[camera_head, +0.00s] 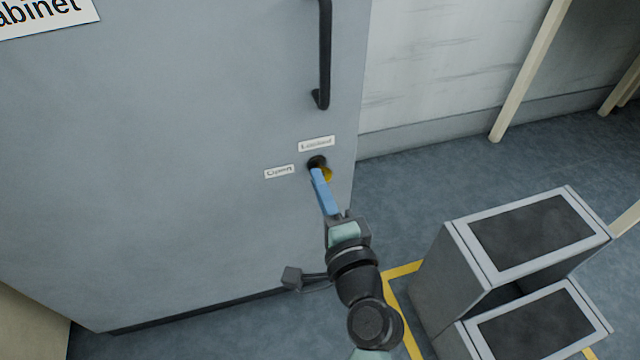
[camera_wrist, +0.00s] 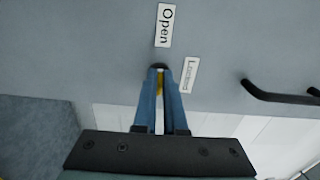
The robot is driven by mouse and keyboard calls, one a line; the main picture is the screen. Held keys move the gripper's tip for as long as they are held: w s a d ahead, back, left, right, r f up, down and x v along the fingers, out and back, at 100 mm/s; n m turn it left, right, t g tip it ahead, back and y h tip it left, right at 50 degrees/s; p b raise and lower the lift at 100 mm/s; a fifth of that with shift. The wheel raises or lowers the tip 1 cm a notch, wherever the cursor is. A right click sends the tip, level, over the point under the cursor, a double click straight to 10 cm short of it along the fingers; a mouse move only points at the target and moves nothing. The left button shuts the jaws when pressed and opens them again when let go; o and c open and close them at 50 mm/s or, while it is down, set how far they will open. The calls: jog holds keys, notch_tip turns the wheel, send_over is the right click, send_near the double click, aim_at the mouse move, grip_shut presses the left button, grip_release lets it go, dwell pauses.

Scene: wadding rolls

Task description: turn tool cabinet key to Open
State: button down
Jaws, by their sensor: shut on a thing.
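The grey tool cabinet (camera_head: 180,130) fills the left of the head view. Its lock (camera_head: 317,162) is a dark round piece near the door's right edge, below the handle. A yellow key (camera_head: 327,175) shows at the lock, partly hidden by my gripper; it also shows in the wrist view (camera_wrist: 159,84). The "Locked" label (camera_head: 317,143) is above the lock and the "Open" label (camera_head: 279,171) is to its left. My gripper (camera_head: 316,172), with blue fingers, is shut on the key. The exact angle of the key is hard to tell.
A black door handle (camera_head: 324,60) is above the lock. A grey step stool (camera_head: 530,240) with dark treads stands on the floor at the right, beside yellow floor tape (camera_head: 404,270). A pale beam (camera_head: 530,70) leans at the back wall.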

jog(key=c, duration=1)
grip_release()
jog(key=shift+s, duration=0.1)
jog(key=p+v, duration=0.2)
jog(key=v, duration=1)
jog(key=shift+s+d, duration=0.15)
jog(key=shift+s, duration=0.25)
